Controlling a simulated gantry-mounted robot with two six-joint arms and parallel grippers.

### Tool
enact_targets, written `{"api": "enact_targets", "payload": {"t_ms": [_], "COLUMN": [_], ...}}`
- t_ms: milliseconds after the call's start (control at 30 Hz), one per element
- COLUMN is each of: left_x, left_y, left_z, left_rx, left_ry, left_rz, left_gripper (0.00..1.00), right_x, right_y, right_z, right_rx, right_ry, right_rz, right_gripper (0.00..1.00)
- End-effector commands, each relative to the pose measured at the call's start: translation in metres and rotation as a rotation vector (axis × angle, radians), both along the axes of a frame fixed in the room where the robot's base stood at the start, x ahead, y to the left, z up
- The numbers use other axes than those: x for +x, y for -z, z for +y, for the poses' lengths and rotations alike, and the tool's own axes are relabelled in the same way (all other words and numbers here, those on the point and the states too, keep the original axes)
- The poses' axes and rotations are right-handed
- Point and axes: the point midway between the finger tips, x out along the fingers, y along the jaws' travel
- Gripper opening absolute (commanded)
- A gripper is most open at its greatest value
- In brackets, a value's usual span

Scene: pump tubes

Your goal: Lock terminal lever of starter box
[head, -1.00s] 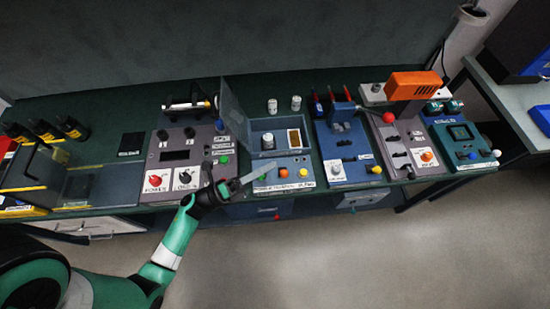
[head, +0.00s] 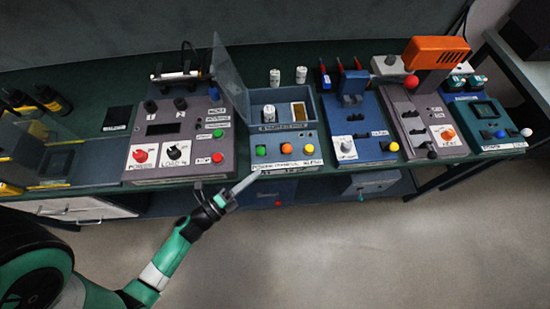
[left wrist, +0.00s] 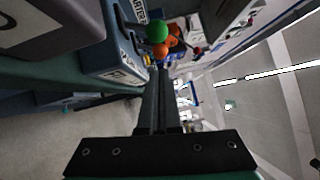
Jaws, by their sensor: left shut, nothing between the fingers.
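My left gripper (head: 254,176) is shut and empty, its fingers pointing up and right at the bench's front edge. It is just in front of the blue-grey box (head: 262,166), which has an open lid and green, orange and yellow buttons. In the left wrist view my shut fingers (left wrist: 162,75) point toward the green button (left wrist: 157,31) and an orange button (left wrist: 168,43). No contact can be made out. My right gripper is not in view.
On the bench, left of that box, is a grey-purple box (head: 166,130) with two knobs. To the right are a blue box (head: 357,125) with a lever, a grey box (head: 405,105) with an orange top, and a teal box (head: 500,130). The floor in front is clear.

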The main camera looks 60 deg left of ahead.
Motion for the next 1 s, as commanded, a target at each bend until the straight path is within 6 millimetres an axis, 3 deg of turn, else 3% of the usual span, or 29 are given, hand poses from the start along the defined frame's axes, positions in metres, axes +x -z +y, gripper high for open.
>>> {"api": "enact_targets", "payload": {"t_ms": [200,400,867,1000], "left_x": [0.049,0.077,0.084,0.085], "left_y": [-0.005,-0.008,-0.010,-0.019], "left_z": [0.003,0.007,0.008,0.009], "left_rx": [0.002,0.002,0.000,-0.031], "left_ry": [0.004,0.000,-0.002,-0.001], "left_rz": [-0.004,-0.002,0.001,0.019], "left_gripper": [0.00,0.00,0.00,0.00], "right_x": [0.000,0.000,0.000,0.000], "right_y": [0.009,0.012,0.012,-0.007], "right_z": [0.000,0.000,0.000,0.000], "right_rx": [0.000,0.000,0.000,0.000], "right_ry": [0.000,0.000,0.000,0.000], "right_rz": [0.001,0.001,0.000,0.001], "right_gripper": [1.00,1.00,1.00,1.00]}}
